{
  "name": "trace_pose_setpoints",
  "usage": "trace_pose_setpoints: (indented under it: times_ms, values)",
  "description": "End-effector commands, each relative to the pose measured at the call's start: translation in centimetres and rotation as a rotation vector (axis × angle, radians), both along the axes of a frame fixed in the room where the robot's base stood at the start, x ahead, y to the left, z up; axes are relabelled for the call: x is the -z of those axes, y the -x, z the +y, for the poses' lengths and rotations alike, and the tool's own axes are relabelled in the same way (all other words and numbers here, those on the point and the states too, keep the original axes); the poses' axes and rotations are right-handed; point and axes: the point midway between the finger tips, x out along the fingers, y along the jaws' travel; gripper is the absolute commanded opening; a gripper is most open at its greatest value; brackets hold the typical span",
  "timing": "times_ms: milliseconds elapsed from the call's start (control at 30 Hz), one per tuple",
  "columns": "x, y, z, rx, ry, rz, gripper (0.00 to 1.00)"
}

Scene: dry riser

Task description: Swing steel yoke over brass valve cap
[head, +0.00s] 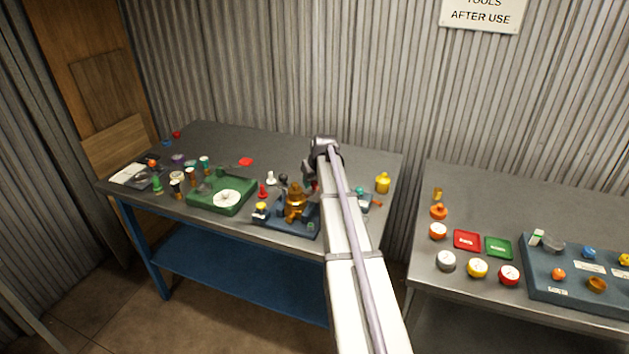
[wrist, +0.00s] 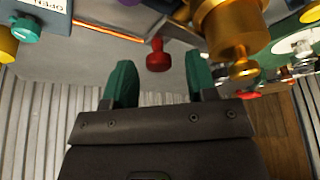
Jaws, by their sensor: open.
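The brass valve (head: 295,203) stands upright on a dark blue base (head: 283,224) near the front of the left bench. Its brass body (wrist: 228,28) fills the upper right of the wrist view, with a rounded brass knob pointing at the camera. My gripper (wrist: 158,66) is open, its two green fingers apart. A red knob (wrist: 158,56) shows between the fingertips, and I cannot tell whether it is within their reach. In the head view my arm partly hides my gripper, just right of the valve. I cannot clearly make out the steel yoke.
A green tray (head: 206,205) with a white disc sits left of the valve. A yellow bottle-shaped item (head: 382,183) stands to the right. Several small pieces crowd the left of the bench. A second bench (head: 428,275) with gauges and trays stands right, across a gap. Corrugated wall behind.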

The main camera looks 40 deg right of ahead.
Motion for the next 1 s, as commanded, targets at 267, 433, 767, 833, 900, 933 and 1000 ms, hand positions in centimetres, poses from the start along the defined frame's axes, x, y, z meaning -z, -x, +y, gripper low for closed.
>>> trace_pose_setpoints:
  times_ms: [267, 433, 767, 833, 900, 933, 1000]
  values:
    - [-6.8, 2.4, 0.5, 0.001, 0.000, 0.000, 0.52]
    - [-9.6, 3.6, 0.8, 0.001, -0.001, 0.000, 0.52]
    - [-9.4, 3.8, 0.8, 0.000, 0.000, 0.000, 0.52]
    - [-9.4, 3.8, 0.8, 0.000, 0.000, 0.000, 0.52]
    - [-9.4, 3.8, 0.8, 0.000, 0.000, 0.000, 0.52]
    - [-9.4, 3.8, 0.8, 0.007, -0.004, 0.001, 0.52]
    - [-9.2, 5.0, 1.4, 0.057, -0.040, 0.039, 0.52]
